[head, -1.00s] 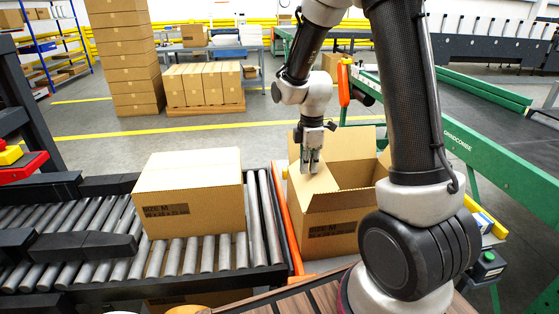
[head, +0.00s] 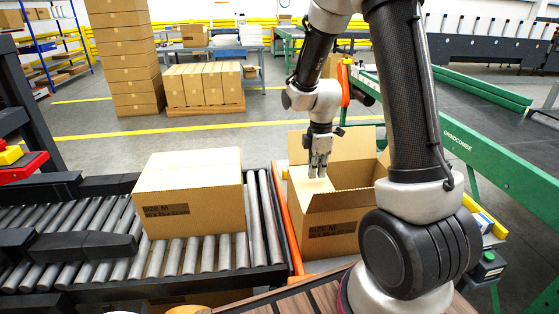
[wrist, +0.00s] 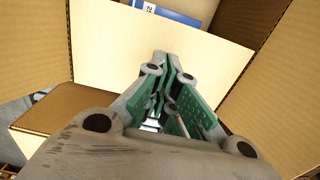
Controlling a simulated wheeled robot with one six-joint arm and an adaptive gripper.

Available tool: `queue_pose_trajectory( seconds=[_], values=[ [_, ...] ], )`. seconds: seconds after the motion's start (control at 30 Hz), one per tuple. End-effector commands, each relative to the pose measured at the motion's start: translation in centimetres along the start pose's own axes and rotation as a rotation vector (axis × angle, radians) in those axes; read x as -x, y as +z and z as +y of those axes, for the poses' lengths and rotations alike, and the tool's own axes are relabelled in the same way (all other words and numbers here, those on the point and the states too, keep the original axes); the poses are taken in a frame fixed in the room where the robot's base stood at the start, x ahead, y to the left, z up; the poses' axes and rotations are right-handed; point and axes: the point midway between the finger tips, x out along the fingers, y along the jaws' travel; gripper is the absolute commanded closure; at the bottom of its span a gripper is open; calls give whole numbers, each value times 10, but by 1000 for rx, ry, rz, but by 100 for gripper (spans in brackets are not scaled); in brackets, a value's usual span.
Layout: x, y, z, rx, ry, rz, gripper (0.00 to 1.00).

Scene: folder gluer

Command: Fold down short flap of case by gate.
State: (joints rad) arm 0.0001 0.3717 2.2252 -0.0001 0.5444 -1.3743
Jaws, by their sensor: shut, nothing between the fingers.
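The open cardboard case (head: 335,235) stands just right of the orange gate post, its printed label facing me. Its left short flap (head: 307,193) slopes inward over part of the opening; the far flap (head: 355,138) stands up. My gripper (head: 318,174) points down over this left flap, shut and empty, its tips at or just above the board. In the wrist view the shut fingers (wrist: 170,95) lie over a pale flap panel (wrist: 110,45); whether they touch it I cannot tell. Beyond its edge a blue item (wrist: 165,13) shows inside the case.
The orange gate bar (head: 289,230) runs along the case's left side. A closed case (head: 190,190) sits on the roller conveyor (head: 262,220) to the left. A green machine frame (head: 490,180) stands on the right. Stacked boxes (head: 205,88) are far behind.

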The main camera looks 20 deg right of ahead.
Motion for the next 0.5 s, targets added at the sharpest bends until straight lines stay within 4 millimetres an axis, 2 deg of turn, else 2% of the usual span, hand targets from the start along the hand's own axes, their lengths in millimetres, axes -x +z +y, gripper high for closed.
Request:
queue_pose_trajectory(
  seconds=[0.23,0.5],
  values=[
    [-16,12,0,-1,-1,0,100],
    [-16,12,0,0,0,0,100]
  ],
)
